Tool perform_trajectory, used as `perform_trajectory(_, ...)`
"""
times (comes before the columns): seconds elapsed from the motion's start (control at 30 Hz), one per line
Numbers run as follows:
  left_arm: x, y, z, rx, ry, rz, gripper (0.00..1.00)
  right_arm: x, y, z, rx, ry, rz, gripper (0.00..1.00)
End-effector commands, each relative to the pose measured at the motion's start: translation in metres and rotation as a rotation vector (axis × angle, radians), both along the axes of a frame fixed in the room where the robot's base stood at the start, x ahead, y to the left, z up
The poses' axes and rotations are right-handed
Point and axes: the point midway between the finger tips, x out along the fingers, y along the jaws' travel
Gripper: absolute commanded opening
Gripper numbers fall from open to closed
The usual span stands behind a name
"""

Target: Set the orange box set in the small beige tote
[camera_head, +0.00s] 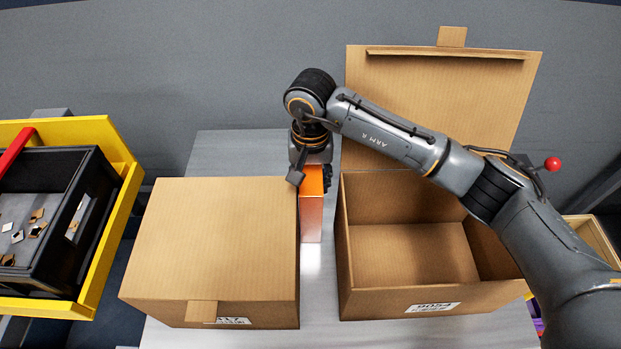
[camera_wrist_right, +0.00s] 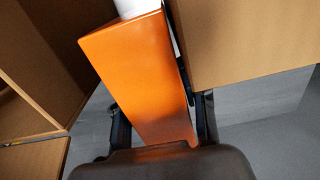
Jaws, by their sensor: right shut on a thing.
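The orange box set (camera_head: 311,218) is upright in the gap between two cardboard boxes in the head view. My right gripper (camera_head: 312,180) reaches down from above and is shut on it. In the right wrist view the orange box set (camera_wrist_right: 142,80) sits between the two fingers of my right gripper (camera_wrist_right: 163,118). I cannot tell whether its bottom touches the table. A beige container (camera_head: 597,238), perhaps the small beige tote, shows at the right edge, mostly hidden behind my right arm. My left gripper is not in view.
A closed cardboard box (camera_head: 222,240) stands left of the gap. An open, empty-looking cardboard box (camera_head: 383,302) with its lid raised stands right of it. A yellow-framed black bin (camera_head: 95,215) with small pieces is at far left. Bare grey table (camera_head: 235,152) shows behind the closed box.

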Motion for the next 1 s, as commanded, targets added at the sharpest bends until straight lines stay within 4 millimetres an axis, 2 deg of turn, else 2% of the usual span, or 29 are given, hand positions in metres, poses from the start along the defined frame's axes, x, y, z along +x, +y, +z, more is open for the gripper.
perform_trajectory(0.17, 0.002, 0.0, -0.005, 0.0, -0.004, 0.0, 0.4, 0.0, 0.0, -0.003, 0.001, -0.001, 0.0, 0.0)
perform_trajectory(0.2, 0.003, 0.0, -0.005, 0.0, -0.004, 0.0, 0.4, 0.0, 0.0, -0.003, 0.0, 0.0, 0.0, 0.44)
perform_trajectory(0.3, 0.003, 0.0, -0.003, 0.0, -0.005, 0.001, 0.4, 0.0, 0.0, -0.002, 0.0, 0.001, 0.0, 0.64)
perform_trajectory(0.7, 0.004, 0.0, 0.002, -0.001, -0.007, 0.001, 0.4, 0.0, 0.0, 0.003, 0.001, 0.001, 0.0, 0.65)
perform_trajectory(0.77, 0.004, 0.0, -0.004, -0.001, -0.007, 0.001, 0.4, 0.001, 0.001, 0.006, 0.002, -0.003, 0.0, 0.65)
perform_trajectory(1.0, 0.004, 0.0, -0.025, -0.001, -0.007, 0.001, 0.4, 0.001, 0.0, 0.052, 0.001, -0.007, 0.001, 0.65)
